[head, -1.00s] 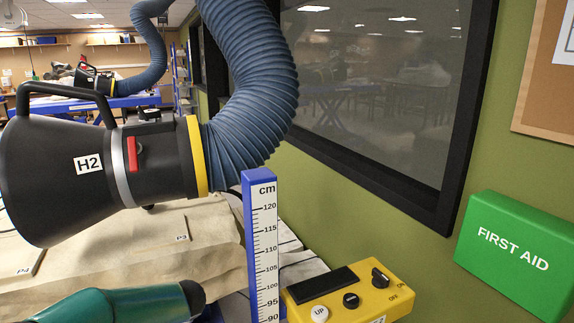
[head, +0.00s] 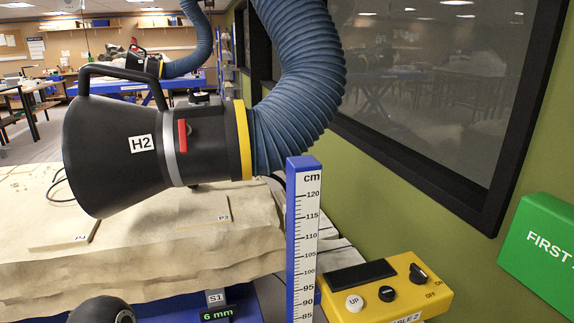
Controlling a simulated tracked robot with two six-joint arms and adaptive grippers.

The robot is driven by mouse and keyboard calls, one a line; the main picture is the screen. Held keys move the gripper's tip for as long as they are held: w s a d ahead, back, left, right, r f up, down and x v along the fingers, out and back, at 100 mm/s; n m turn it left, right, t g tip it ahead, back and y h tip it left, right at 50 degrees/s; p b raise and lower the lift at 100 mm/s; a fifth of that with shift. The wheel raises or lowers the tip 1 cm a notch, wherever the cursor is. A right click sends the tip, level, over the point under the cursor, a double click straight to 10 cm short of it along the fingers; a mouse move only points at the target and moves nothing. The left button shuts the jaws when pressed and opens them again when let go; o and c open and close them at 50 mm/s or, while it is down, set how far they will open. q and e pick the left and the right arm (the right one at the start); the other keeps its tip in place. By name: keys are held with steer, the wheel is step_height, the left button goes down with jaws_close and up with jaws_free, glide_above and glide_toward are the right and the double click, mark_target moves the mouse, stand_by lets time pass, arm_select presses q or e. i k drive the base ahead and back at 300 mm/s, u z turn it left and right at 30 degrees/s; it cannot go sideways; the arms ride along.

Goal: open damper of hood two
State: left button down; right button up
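Hood two (head: 112,165) is a black cone labelled H2, with a handle loop on top, hanging above the bench. A short black duct with a yellow collar (head: 243,140) joins it to a ribbed blue hose (head: 300,85). The red damper lever (head: 182,136) sits on the side of the duct, standing upright in the picture, across the duct's length. Nothing touches it. A dark rounded part of my arm shows at the bottom left. Neither of my grippers is in view.
A blue height scale (head: 292,240) stands right of the hood. A yellow control box (head: 385,292) with an UP button and a knob is lower right. The pale slab (head: 150,235) lies under the hood. A green first aid box (head: 543,245) is on the wall.

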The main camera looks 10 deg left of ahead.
mark_target(184, 128)
steer(key=u, duration=1.5)
steer(key=i, duration=0.1)
steer(key=z, duration=2.55)
steer(key=k, duration=1)
steer(key=u, duration=0.9)
steer(key=i, duration=1)
steer(key=z, duration=0.05)
